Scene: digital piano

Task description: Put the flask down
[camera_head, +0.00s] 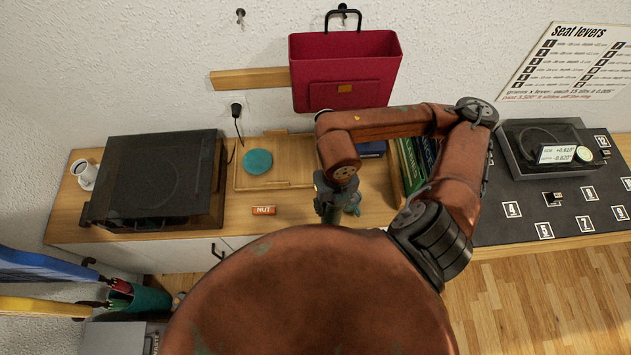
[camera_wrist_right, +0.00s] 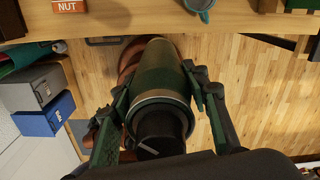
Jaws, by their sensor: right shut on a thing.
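The flask (camera_wrist_right: 160,75) is dark green with a pale metal band and a black cap, seen in the right wrist view. My right gripper (camera_wrist_right: 155,92) has a finger on each side of it and is shut on it. The cap end is towards the camera. Behind the flask I see wooden floor, with the counter's front edge at the top of the view. In the head view my right gripper (camera_head: 331,206) is at the counter's front edge, and the flask is not clearly visible there. My left gripper is not in view.
The wooden counter (camera_head: 220,232) holds an orange NUT block (camera_head: 264,210), a wooden tray (camera_head: 300,176) with a teal disc (camera_head: 257,161), a black turntable-like box (camera_head: 160,180) and a white mug (camera_head: 85,173). Bare counter shows around the block.

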